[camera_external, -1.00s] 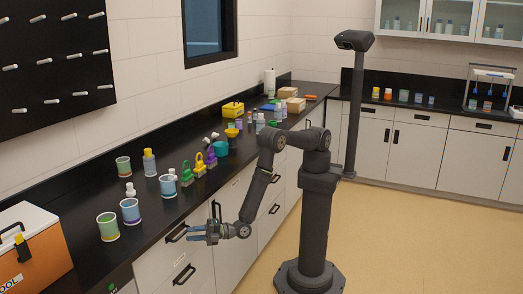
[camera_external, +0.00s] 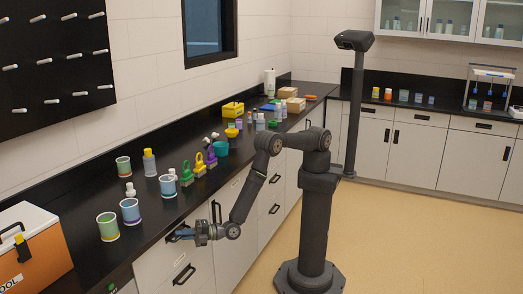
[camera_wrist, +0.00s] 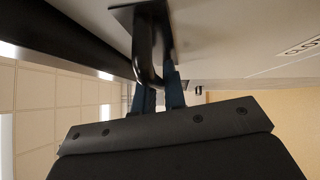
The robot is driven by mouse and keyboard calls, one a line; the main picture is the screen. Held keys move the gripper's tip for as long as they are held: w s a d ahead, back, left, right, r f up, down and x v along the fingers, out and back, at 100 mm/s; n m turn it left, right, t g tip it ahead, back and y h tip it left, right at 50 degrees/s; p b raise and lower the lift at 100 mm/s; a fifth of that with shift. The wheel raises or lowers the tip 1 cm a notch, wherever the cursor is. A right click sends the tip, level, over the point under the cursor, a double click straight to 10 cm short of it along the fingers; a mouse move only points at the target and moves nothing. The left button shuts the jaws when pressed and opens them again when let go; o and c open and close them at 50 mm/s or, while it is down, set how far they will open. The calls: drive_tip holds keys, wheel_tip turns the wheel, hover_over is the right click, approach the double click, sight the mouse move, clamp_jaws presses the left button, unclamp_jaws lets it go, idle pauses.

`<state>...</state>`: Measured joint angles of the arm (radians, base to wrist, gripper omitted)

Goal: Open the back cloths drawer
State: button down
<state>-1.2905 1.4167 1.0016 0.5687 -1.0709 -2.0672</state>
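The drawer front with a partly visible label reading "CLOT" (camera_wrist: 302,46) fills the top of the wrist view. Its black bar handle (camera_wrist: 145,40) stands out from the front. My gripper (camera_wrist: 160,92) has its two blue fingers right at the handle, with a narrow gap between them. The handle hides part of the left finger, so I cannot tell whether they grip it. In the external view my gripper (camera_external: 176,237) is at the upper drawer front just under the counter edge. The drawer looks shut.
Cups (camera_external: 130,211) and bottles stand on the black counter (camera_external: 85,225) above the drawer. Another drawer handle (camera_external: 184,274) is below. An orange cooler (camera_external: 45,255) sits at the left. The floor to the right is clear.

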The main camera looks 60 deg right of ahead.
drive_tip(key=shift+s, duration=0.1)
drive_tip(key=s, duration=3.3)
drive_tip(key=shift+s, duration=0.4)
drive_tip(key=c, duration=1.5)
unclamp_jaws()
drive_tip(key=v, duration=1.7)
drive_tip(key=shift+s+d, duration=0.1)
drive_tip(key=shift+d, duration=0.1)
